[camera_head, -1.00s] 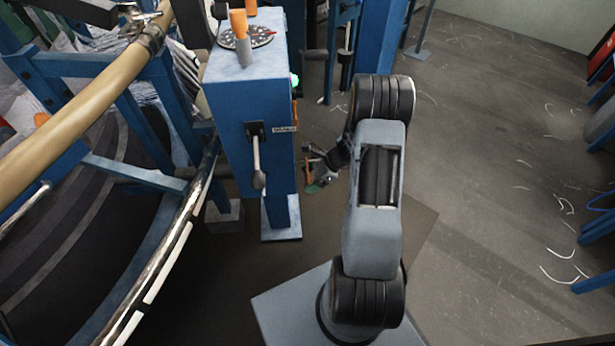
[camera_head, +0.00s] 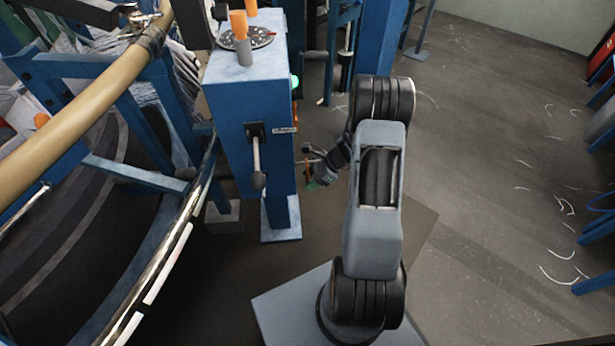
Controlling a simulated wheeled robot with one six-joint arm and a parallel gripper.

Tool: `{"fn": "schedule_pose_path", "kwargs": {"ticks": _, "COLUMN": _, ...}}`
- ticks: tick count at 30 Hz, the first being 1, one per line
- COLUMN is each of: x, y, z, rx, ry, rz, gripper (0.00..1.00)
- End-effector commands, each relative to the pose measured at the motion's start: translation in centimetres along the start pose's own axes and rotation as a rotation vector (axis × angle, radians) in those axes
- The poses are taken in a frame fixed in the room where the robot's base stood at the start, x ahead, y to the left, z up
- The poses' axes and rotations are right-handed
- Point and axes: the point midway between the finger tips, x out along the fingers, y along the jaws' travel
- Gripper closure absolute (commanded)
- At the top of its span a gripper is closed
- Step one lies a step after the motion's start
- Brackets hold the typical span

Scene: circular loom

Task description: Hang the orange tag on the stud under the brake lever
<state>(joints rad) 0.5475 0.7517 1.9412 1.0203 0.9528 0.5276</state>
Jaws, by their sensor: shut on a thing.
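The blue cabinet (camera_head: 232,105) carries a lever (camera_head: 256,153) on its front face, hanging down from a black mount to a dark knob. It looks like the brake lever, but the small label beside it is too small to read. No stud shows clearly below it. My gripper (camera_head: 312,166) is right of the cabinet, at about the height of the lever knob and apart from the front face.
A green lamp (camera_head: 295,82) is on the cabinet's right side. A dial plate (camera_head: 247,38) and orange-and-grey pegs (camera_head: 242,35) stand on its top. The loom's shiny curved rail (camera_head: 178,233) and blue frame lie to the left. The floor (camera_head: 490,170) at the right is mostly clear.

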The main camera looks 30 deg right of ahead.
Motion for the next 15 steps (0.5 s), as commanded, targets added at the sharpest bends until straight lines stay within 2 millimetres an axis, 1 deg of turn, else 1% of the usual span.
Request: {"fn": "schedule_pose_path", "kwargs": {"ticks": 15, "x": -1.3, "y": 0.0, "z": -0.6, "rx": 0.0, "ry": 0.0, "rz": -0.001, "gripper": 0.78}}
